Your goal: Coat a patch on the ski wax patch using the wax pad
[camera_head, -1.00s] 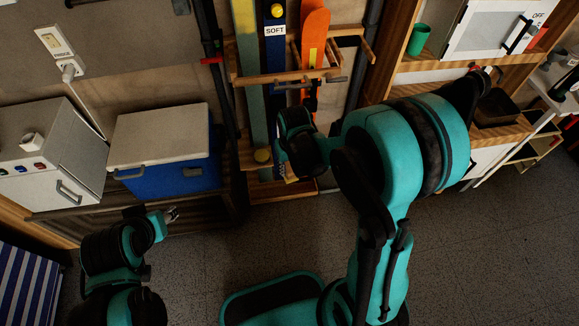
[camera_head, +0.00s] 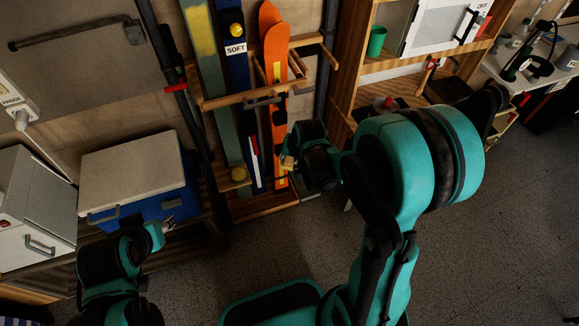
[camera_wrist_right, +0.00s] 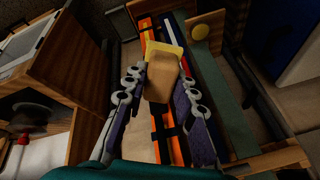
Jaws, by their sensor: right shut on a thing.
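The wax pad, a tan block (camera_wrist_right: 162,80) with a yellow face (camera_wrist_right: 165,52), is held between the fingers of my right gripper (camera_wrist_right: 160,88). In the head view that gripper (camera_head: 288,163) is at the rack, in front of the orange ski's lower part, the pad small there. Whether the pad touches anything is unclear. A yellow patch (camera_head: 201,34) shows high on the green ski (camera_head: 215,85). The blue ski (camera_head: 237,75) has a SOFT label, and the orange ski (camera_head: 276,70) stands beside it. My left gripper (camera_head: 170,225) is by the cooler; its finger opening is too small to read.
The wooden ski rack (camera_head: 265,205) has a crossbar (camera_head: 235,99) and pegs. A blue cooler with a pale lid (camera_head: 130,165) stands left of it. A shelf (camera_head: 345,75) with a green cup (camera_head: 376,41) stands to the right. The floor (camera_head: 250,250) in front is clear.

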